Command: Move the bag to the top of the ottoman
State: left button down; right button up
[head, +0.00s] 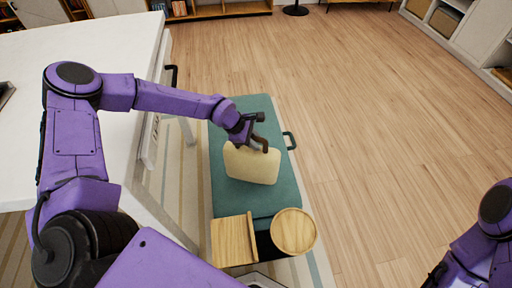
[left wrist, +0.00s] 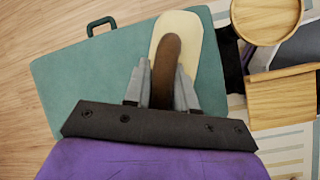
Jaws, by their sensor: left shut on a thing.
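The bag (head: 252,166) is cream with a brown handle, over the teal top of the ottoman (head: 228,120) in the head view. I cannot tell for sure whether its underside touches the top. My left gripper (head: 262,145) is above the bag, shut on its brown handle. In the left wrist view, the fingers of the left gripper (left wrist: 160,88) close on either side of the handle, with the cream bag (left wrist: 190,28) beyond and the teal ottoman (left wrist: 85,75) around it. My right arm shows at the lower right of the head view, but its gripper is not clearly visible.
A round wooden tray (head: 293,230) and a square wooden piece (head: 231,241) stand at the ottoman's near end. A white table (head: 75,60) is on the left. The wooden floor (head: 380,150) to the right is clear. Shelves line the far wall.

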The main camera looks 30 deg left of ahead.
pick_arm(q)
jog(key=shift+w+d+f, duration=0.1)
jog(key=shift+w+f, duration=0.35)
jog(key=shift+f, duration=0.25)
jog(key=shift+f+p, duration=0.3)
jog(key=shift+f, duration=0.95)
jog(key=c, duration=1.3)
grip_release()
jog(key=shift+f, duration=0.2)
jog(key=shift+c, duration=0.2)
jog(key=o, duration=0.4)
jog(key=shift+r, duration=0.1)
